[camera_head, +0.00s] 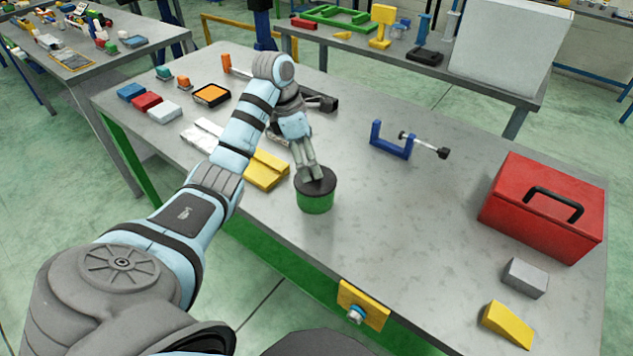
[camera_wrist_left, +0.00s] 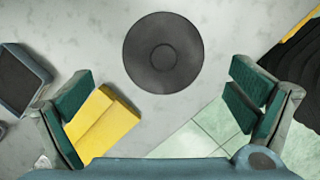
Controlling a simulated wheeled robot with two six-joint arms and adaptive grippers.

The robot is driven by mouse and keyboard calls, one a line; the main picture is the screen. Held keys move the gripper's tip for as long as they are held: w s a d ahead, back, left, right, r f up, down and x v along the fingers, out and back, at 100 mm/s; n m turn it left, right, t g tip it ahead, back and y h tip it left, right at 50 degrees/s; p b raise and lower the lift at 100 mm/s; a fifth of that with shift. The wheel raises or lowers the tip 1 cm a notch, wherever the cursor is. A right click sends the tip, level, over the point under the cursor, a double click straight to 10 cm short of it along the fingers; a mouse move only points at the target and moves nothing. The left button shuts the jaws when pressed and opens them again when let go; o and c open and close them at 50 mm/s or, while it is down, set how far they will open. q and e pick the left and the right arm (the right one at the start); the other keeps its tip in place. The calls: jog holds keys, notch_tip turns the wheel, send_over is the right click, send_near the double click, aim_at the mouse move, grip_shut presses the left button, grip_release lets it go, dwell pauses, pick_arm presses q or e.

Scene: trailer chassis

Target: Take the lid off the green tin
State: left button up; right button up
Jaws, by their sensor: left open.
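The green tin (camera_head: 315,203) stands upright near the front edge of the grey workbench. Its dark round lid (camera_head: 325,184) sits on top. In the left wrist view the lid (camera_wrist_left: 163,53) shows from above as a dark disc with a ring in its middle, and the green body is hidden under it. My left gripper (camera_head: 309,175) points down just over the lid. In the left wrist view its fingers (camera_wrist_left: 163,78) are spread wide and empty, with the lid centred between and beyond their tips. My right gripper is not in view.
A yellow block (camera_head: 267,169) lies close to the left of the tin. A blue clamp (camera_head: 391,144) and a red toolbox (camera_head: 545,208) stand to the right. A yellow wedge (camera_head: 508,325) lies at the front right. Bare bench separates the tin from the toolbox.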

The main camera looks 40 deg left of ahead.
pick_arm(q)
jog(key=b+x, duration=0.1)
jog(key=x, duration=0.3)
jog(key=shift+s+d+b, duration=0.2)
jog(key=shift+b, duration=0.15)
jog(key=shift+w+d+f, duration=0.1)
jog(key=shift+w+f, duration=0.05)
jog(key=shift+f, duration=0.3)
jog(key=c, duration=0.9)
jog(key=shift+s+d+r, duration=0.2)
jog(key=shift+s+r, duration=0.05)
jog(key=shift+s, duration=0.05)
jog(key=c, duration=1)
jog(key=shift+c, duration=1.3)
jog(key=shift+f, duration=0.2)
jog(key=shift+c, duration=0.6)
